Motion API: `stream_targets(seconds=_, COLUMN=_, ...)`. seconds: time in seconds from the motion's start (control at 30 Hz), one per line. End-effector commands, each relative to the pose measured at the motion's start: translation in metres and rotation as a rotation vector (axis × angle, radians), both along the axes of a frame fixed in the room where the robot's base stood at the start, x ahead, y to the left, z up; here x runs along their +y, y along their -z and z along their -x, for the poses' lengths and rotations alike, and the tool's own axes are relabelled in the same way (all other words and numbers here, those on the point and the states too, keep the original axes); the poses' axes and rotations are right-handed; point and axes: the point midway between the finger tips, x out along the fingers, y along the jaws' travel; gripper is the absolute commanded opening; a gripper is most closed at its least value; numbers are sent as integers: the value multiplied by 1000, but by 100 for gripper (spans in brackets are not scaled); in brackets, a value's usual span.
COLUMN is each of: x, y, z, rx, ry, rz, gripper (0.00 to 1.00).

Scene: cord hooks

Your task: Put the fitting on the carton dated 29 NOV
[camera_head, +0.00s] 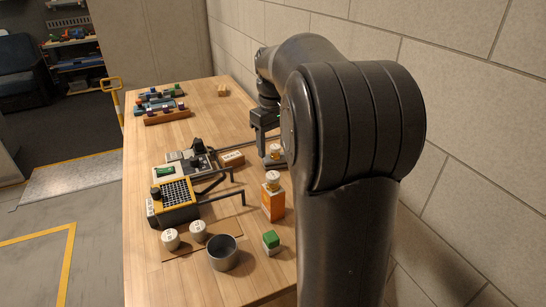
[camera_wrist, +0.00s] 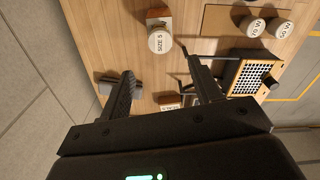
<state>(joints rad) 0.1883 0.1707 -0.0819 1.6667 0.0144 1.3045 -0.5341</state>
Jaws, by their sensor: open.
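I cannot tell for certain which thing is the fitting, and no date reading 29 NOV is legible. An orange and white carton (camera_head: 273,204) stands right of centre on the bench, with a round white-topped piece (camera_head: 272,177) on it. In the wrist view this piece (camera_wrist: 160,42) reads "SIZE S". A small brown labelled box (camera_head: 233,158) lies farther back; its label is partly hidden in the wrist view (camera_wrist: 168,101). My gripper (camera_head: 266,142) is beyond the carton, partly hidden by my arm. In the wrist view its fingers (camera_wrist: 161,78) are apart, with nothing held between them.
Two white-topped cylinders (camera_head: 184,234) stand on a brown mat, beside a metal cup (camera_head: 222,254). A green-topped block (camera_head: 271,242) is near the right edge. A yellow-framed grid device (camera_head: 176,195) with projecting bars is at left centre. The wall bounds the right.

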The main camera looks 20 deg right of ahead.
Motion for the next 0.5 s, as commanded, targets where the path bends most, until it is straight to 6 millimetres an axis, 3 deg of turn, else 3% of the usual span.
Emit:
stream_targets(seconds=0.13, x=6, y=-10, z=7, rx=-15, ry=6, rz=2, gripper=58)
stream_targets(seconds=0.23, x=18, y=-18, z=24, rx=-48, ry=21, rz=5, gripper=58)
stream_targets(seconds=0.5, x=65, y=-34, z=97, rx=-189, ry=95, rz=4, gripper=58)
